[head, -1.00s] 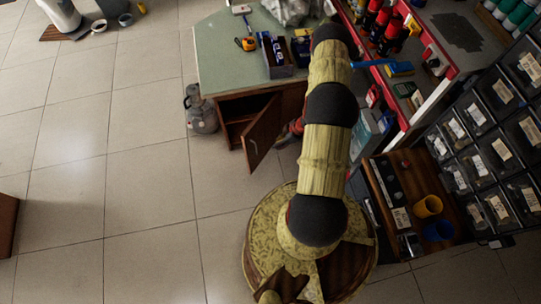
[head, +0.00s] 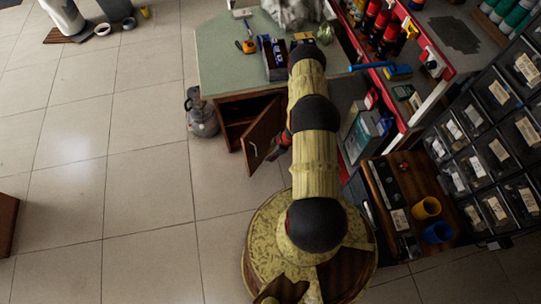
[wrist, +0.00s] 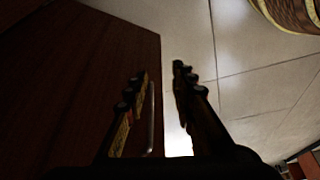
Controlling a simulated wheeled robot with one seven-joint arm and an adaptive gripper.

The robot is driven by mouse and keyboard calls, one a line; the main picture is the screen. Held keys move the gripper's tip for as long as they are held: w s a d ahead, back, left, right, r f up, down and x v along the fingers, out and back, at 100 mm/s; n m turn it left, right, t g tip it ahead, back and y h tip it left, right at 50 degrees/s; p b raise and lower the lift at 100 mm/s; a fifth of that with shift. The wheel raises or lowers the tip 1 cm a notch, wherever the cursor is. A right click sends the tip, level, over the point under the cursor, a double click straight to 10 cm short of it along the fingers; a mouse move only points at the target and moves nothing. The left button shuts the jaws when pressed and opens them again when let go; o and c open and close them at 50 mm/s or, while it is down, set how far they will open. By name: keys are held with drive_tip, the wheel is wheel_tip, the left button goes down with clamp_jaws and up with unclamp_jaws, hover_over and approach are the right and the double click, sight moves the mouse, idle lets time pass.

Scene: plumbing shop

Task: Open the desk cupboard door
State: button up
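The desk cupboard door (head: 261,134) is brown wood and stands ajar, swung out from the desk, with the dark cupboard inside (head: 236,118) showing to its left. In the wrist view the door (wrist: 75,75) fills the left side, its free edge near the middle. A thin metal handle (wrist: 150,118) stands on the door beside my left finger, between the two fingers. My gripper (wrist: 156,85) is open, its fingers apart; I cannot tell whether it touches the handle or door. In the head view my arm mostly hides the gripper.
The green-topped desk (head: 225,65) carries tools and boxes. A grey metal canister (head: 201,115) stands on the floor left of the cupboard. Red shelving (head: 430,65) and drawer bins (head: 490,150) stand to the right.

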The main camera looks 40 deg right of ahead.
drive_tip(key=shift+c, duration=1.3)
clamp_jaws()
drive_tip(key=shift+c, duration=0.9)
unclamp_jaws()
drive_tip(key=o, duration=0.4)
drive_tip(key=shift+c, duration=0.2)
drive_tip(key=shift+o, duration=0.4)
drive_tip(key=v, duration=1.2)
